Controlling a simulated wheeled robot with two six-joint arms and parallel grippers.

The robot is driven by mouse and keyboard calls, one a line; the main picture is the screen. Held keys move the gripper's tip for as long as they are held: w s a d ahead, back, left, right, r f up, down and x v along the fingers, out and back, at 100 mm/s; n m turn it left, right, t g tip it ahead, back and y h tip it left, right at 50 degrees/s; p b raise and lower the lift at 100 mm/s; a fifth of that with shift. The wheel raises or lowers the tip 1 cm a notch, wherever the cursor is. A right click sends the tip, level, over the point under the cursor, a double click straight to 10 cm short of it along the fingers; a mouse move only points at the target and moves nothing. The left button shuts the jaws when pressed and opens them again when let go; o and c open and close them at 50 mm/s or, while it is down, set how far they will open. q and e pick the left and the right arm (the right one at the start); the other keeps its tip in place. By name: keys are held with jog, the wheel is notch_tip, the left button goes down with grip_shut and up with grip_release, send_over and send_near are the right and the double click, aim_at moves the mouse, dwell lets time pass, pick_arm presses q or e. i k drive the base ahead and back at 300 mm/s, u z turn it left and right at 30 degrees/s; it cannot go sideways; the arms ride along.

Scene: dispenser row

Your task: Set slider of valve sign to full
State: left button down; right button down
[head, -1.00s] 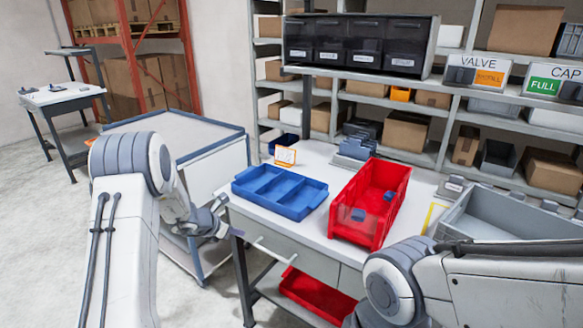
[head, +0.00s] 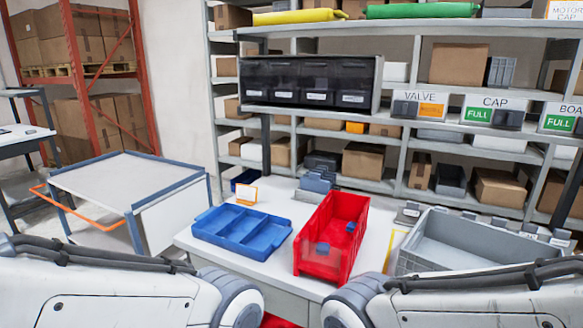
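The valve sign (head: 419,98) is a white plate lettered VALVE, fixed at a shelf edge right of the black drawer unit. Its dark slider (head: 405,109) sits at the left of the slot. An orange field (head: 432,111) shows at the right, its small lettering hard to read now; it looks like REFILL in the earlier frame. Both my arms come in along the bottom edge, far below and in front of the sign. Neither gripper shows.
The CAP sign (head: 493,111) to the right shows green FULL. On the worktable stand a blue tray (head: 206,238), a red bin (head: 306,262) and a grey crate (head: 414,259). The black drawer unit (head: 312,81) hangs above. A white cart (head: 120,184) stands left.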

aim_at(400, 107)
jog(key=u, duration=0.15)
jog(key=i, duration=1)
jog(key=z, duration=0.65)
